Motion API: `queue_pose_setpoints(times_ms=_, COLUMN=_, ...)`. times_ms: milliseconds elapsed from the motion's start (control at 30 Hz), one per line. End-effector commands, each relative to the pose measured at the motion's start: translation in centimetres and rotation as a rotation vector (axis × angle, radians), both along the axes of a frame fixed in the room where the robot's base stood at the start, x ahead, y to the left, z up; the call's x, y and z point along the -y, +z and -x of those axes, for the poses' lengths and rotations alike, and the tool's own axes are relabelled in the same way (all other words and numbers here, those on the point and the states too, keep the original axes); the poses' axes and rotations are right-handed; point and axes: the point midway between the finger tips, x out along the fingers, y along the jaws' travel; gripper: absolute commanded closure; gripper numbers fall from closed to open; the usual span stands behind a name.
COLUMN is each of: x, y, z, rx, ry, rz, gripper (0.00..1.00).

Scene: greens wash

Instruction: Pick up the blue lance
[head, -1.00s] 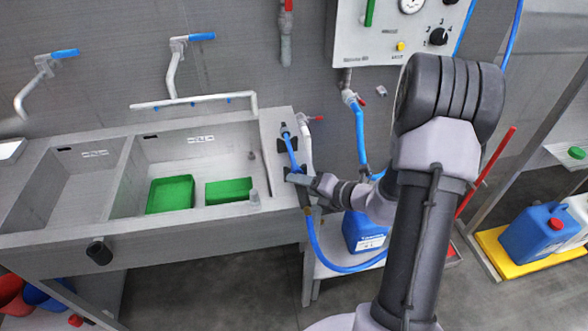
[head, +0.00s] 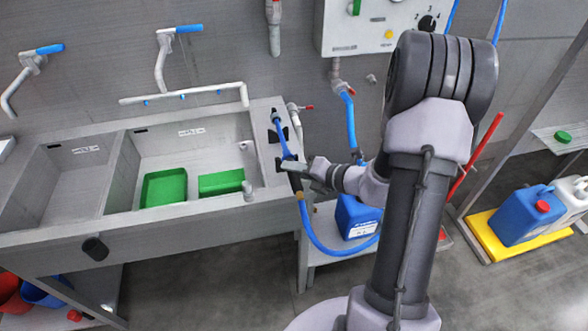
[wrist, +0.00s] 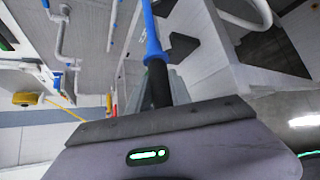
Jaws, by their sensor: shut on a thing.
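The blue lance (head: 281,139) lies along the right rim of the double sink, with its blue hose running on from its lower end. In the wrist view the lance (wrist: 153,38) shows a blue shaft and a black section that runs down to the jaws. My gripper (head: 288,164) reaches in from the right and is shut on the lance at the sink's right edge. The wrist view shows my gripper (wrist: 163,100) close up; its fingertips are partly hidden by its own body.
The double sink (head: 120,237) holds two green trays (head: 163,187) (head: 222,182) in its right basin. The blue hose (head: 325,246) loops below my arm. A blue canister (head: 357,216) stands on a low shelf beside the sink. More canisters (head: 527,219) stand in a yellow tray at right.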

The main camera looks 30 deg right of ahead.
Motion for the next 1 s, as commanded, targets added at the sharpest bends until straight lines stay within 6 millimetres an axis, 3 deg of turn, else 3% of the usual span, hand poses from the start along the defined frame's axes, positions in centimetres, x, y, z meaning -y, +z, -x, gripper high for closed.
queue_pose_setpoints(times_ms=167, x=0.0, y=1.9, z=0.0, rx=0.001, ry=0.001, rz=0.001, gripper=0.91)
queue_pose_setpoints(times_ms=367, x=-0.6, y=1.8, z=2.1, rx=0.0, ry=-0.002, rz=-0.002, gripper=0.91)
queue_pose_setpoints(times_ms=800, x=-3.0, y=3.3, z=10.0, rx=-0.005, ry=-0.004, rz=-0.008, gripper=0.91)
queue_pose_setpoints(times_ms=1000, x=-3.5, y=3.5, z=11.7, rx=-0.004, ry=-0.001, rz=-0.006, gripper=0.91)
